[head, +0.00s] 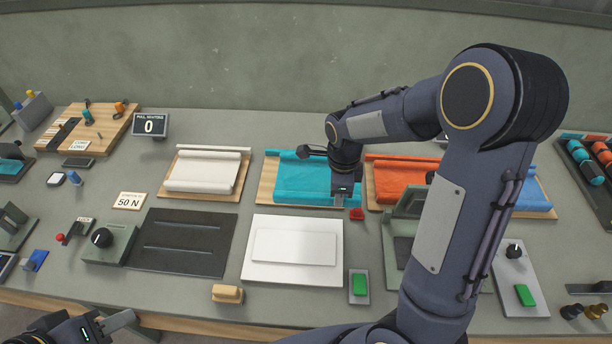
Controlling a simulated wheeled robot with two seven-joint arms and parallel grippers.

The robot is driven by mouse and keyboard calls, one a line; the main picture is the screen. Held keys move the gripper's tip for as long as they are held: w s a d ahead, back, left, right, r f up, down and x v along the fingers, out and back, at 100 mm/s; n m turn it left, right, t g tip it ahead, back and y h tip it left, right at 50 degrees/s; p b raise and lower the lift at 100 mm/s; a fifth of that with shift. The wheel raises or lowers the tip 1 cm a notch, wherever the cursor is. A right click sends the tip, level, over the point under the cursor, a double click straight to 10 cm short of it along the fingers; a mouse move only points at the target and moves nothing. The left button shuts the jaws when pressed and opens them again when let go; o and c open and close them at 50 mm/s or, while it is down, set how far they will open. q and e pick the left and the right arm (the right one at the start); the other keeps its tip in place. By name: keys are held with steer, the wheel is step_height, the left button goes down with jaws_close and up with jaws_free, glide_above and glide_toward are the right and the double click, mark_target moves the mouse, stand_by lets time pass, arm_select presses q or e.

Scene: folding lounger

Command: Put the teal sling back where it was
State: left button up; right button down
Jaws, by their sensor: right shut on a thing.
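The teal sling (300,180) lies rolled and folded on a wooden board (266,186) at the back middle of the bench. My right gripper (341,201) points down at the right part of the sling, near its front edge. It is shut on the sling; its fingertips are small and partly hidden here. My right arm covers part of the sling's right side. My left gripper (118,320) is low at the bottom left, away from the sling, and is partly cut off by the picture edge.
A white sling (203,172) lies left of the teal one. An orange sling (398,178) and a blue sling (524,196) lie to the right.

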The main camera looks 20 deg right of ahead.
mark_target(327, 182)
steer(key=w+f, duration=0.1)
steer(key=w, duration=0.1)
steer(key=w+f, duration=0.1)
steer(key=w, duration=0.1)
steer(key=w+f, duration=0.1)
steer(key=w, duration=0.1)
steer(key=shift+w, duration=0.25)
steer(key=w+f+b, duration=0.1)
steer(key=w+f, duration=0.1)
steer(key=w+f+b, duration=0.1)
steer(key=f, duration=0.1)
steer(key=shift+w+f, duration=0.25)
steer(key=shift+w, duration=0.15)
steer(key=shift+w+a+f, duration=0.1)
steer(key=shift+w+f, duration=0.25)
steer(key=shift+w, duration=0.05)
steer(key=shift+w+f, duration=0.15)
steer(key=shift+f, duration=0.05)
steer(key=f, duration=0.1)
steer(key=f+b, duration=0.2)
steer(key=shift+w+f, duration=0.25)
steer(key=shift+f, duration=0.1)
steer(key=shift+r, duration=0.1)
